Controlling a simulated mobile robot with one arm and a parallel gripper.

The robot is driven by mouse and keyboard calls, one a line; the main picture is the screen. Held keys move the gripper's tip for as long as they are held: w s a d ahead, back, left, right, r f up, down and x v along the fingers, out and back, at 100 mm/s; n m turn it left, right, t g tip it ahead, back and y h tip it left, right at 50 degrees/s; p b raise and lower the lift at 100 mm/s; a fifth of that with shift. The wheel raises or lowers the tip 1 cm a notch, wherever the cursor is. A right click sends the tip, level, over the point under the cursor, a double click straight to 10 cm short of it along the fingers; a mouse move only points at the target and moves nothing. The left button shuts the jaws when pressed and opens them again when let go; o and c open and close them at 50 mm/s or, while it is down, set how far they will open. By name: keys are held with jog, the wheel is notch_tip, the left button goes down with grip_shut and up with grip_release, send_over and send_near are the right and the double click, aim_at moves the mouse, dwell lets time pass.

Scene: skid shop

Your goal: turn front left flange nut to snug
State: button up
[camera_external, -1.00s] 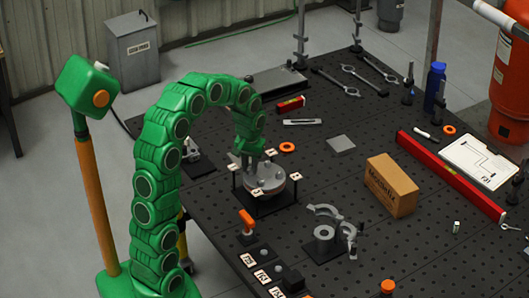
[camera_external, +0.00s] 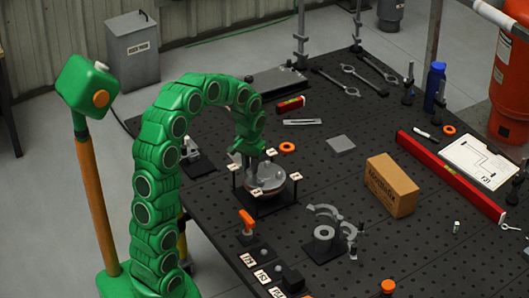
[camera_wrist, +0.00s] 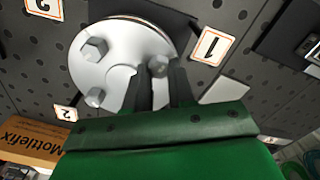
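The round grey flange (camera_external: 266,176) sits on a dark stand on the bench. The wrist view shows its face (camera_wrist: 118,45) with hex nuts: one at upper left (camera_wrist: 94,50), one lower down (camera_wrist: 96,97) and one at right (camera_wrist: 157,67), nearest the "1" tag. My gripper (camera_external: 250,170) is down at the flange's left side. In the wrist view my gripper (camera_wrist: 160,74) has its two dark fingers on either side of the right nut, seemingly closed against it. The fingers hide part of this nut and of the flange. How tight the nut sits cannot be seen.
Numbered tags, such as the "1" tag (camera_wrist: 212,45), stand around the flange on posts. An orange-handled clamp (camera_external: 247,222) is in front. A cardboard box (camera_external: 391,187) and grey clamp pieces (camera_external: 324,238) lie to the right. Bare bench lies between flange and box.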

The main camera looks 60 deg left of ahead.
jog(key=o, duration=0.4)
jog(key=shift+o, duration=0.2)
